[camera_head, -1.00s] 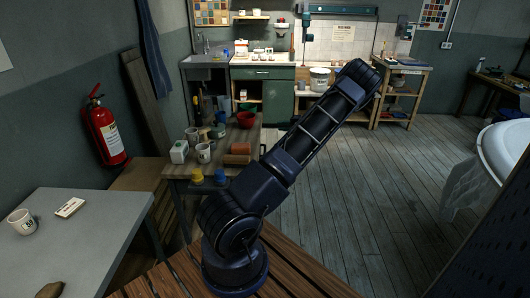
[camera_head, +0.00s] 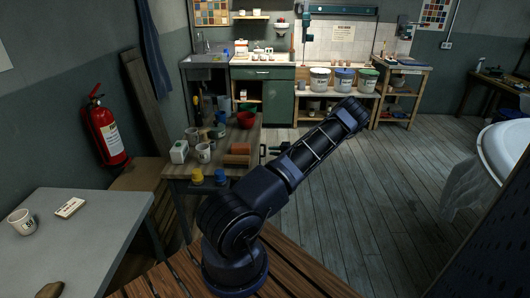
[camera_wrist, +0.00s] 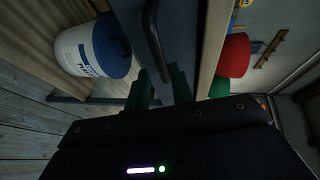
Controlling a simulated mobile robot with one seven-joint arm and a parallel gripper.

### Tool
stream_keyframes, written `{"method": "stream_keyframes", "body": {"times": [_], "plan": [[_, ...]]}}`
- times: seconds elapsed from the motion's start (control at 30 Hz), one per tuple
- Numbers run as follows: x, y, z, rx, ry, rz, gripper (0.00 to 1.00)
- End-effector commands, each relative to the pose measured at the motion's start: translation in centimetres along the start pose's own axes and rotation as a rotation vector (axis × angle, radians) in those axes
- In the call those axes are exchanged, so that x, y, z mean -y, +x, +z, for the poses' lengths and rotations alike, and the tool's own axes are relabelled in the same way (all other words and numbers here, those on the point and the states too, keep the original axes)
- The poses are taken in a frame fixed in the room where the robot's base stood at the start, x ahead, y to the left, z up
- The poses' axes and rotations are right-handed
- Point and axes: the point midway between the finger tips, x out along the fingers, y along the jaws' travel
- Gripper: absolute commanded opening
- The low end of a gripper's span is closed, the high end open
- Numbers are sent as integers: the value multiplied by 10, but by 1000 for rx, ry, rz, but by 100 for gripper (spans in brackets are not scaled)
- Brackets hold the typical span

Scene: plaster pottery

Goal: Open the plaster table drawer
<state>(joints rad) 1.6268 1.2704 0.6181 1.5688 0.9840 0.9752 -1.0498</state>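The plaster table (camera_head: 231,134) stands left of my arm in the head view. Its drawer's black handle (camera_head: 263,151) sticks out on the table's right side. In the wrist view the curved black handle (camera_wrist: 152,32) runs along the grey drawer front (camera_wrist: 181,38). My gripper (camera_head: 272,150) faces this side from the right. In the wrist view its two dark green fingers (camera_wrist: 160,82) are apart, and the handle's near end shows in line with the gap between them. I see no firm hold. The drawer looks shut, but my arm hides part of that side.
Plaster buckets (camera_head: 343,79) stand on a shelf at the back. A grey table (camera_head: 95,235) is at front left. The floor (camera_head: 370,180) to the right is clear.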

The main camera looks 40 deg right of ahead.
Motion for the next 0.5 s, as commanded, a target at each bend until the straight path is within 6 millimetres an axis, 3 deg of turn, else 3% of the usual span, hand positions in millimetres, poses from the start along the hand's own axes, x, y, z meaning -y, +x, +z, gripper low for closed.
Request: {"method": "stream_keyframes", "body": {"times": [0.2, 0.5], "plan": [[0, 35, 1, 2, 2, 0, 23], [0, 56, 0, -1, 1, 0, 23]]}}
